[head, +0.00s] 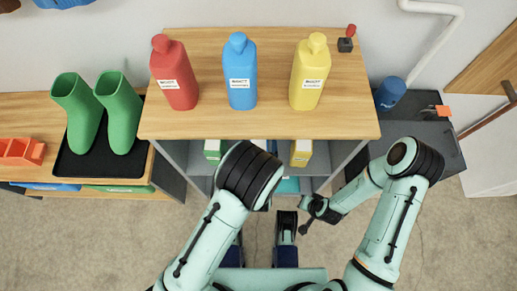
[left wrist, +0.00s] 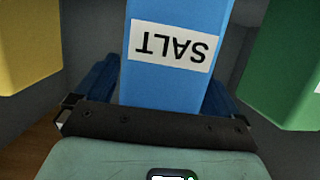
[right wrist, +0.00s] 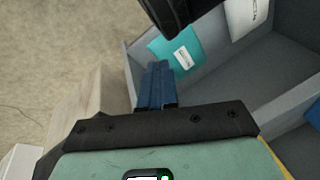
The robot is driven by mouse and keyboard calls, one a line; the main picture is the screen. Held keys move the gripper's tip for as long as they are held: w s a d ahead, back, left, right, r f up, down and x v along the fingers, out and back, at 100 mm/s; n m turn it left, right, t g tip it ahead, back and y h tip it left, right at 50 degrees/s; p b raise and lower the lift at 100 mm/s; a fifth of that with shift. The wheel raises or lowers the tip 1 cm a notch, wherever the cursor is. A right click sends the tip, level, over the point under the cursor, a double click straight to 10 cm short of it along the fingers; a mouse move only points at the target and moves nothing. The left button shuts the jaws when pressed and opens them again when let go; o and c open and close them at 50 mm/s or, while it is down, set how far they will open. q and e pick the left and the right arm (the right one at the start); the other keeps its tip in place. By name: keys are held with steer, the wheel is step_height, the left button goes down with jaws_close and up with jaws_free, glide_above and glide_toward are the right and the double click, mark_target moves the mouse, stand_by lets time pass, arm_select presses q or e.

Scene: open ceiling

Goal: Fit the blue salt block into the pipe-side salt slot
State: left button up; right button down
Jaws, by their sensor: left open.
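The blue salt block (left wrist: 180,85) stands in the left wrist view with its white SALT label upside down in the picture. My left gripper (left wrist: 160,88) is open, with one blue finger on each side of the block. The fingers do not visibly press on it. In the head view my left gripper is hidden behind my arm and the bench top. My right gripper (right wrist: 158,85) is shut and empty in the right wrist view, beside the grey cabinet. I cannot make out the pipe-side salt slot in these frames.
A yellow block (left wrist: 25,45) and a green block (left wrist: 290,65) flank the salt block closely. Red (head: 175,75), blue (head: 240,75) and yellow (head: 309,75) bottles stand on the wooden top (head: 260,123). A white pipe (head: 437,45) runs at right, near a dark unit (head: 430,135).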

arm_select(q)
steer(key=c, duration=1.8)
steer(key=shift+r, duration=0.15)
jaws_close()
